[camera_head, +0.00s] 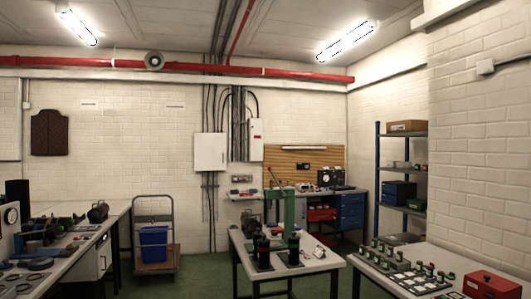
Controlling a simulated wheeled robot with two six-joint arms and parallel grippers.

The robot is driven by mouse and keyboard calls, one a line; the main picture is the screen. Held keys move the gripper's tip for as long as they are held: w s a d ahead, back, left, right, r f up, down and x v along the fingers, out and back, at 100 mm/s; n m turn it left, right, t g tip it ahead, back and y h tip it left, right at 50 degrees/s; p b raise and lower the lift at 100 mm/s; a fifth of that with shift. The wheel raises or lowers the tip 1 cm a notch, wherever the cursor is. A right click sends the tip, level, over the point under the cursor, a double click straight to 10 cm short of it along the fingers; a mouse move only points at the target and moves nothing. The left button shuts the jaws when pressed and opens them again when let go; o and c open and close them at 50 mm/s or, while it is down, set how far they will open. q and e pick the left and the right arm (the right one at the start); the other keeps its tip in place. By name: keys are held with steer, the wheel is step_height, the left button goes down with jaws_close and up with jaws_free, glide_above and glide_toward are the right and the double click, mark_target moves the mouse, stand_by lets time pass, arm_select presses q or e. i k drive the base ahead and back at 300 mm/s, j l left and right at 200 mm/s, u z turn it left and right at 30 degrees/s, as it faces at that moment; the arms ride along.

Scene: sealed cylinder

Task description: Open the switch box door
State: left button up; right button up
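A wide white wall box (210,152) hangs on the back wall, left of a bundle of dark conduits. A narrower, taller-mounted white box (255,140) hangs just right of the conduits and carries a small red mark. Both look closed from here. I cannot tell which one is the switch box, and handles or hinges are too small to make out. Neither of my grippers shows in the head view, and nothing of mine touches either box.
A central table (320,264) with dark cylinders and a green press (290,209) stands before the wall boxes. A trolley with a blue bin (153,243) stands left of it. Benches line both sides.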

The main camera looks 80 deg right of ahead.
mark_target(210, 148)
steer(key=z, duration=2.2)
steer(key=i+u, duration=0.25)
steer(key=i, duration=0.95)
steer(key=i+l, duration=0.1)
steer(key=i, duration=1.9)
steer(key=i+z, duration=0.1)
steer(key=i, duration=0.6)
steer(key=i+j+z, duration=0.1)
steer(key=i, duration=0.55)
steer(key=i+j+z, duration=0.1)
steer(key=i, duration=0.6)
steer(key=i+z, duration=0.1)
steer(key=i, duration=0.4)
steer(key=i+z, duration=0.15)
steer(key=i, duration=0.35)
steer(key=i+j+z, duration=0.1)
steer(key=i, duration=0.4)
steer(key=i+j+z, duration=0.15)
steer(key=i, duration=0.3)
steer(key=i+l+z, duration=0.15)
steer(key=i+z, duration=0.15)
steer(key=i, duration=0.3)
steer(key=i+z, duration=0.25)
steer(key=i, duration=0.35)
steer(key=i+z, duration=0.3)
steer(key=i, duration=0.35)
steer(key=i+j+z, duration=0.25)
steer(key=i, duration=0.3)
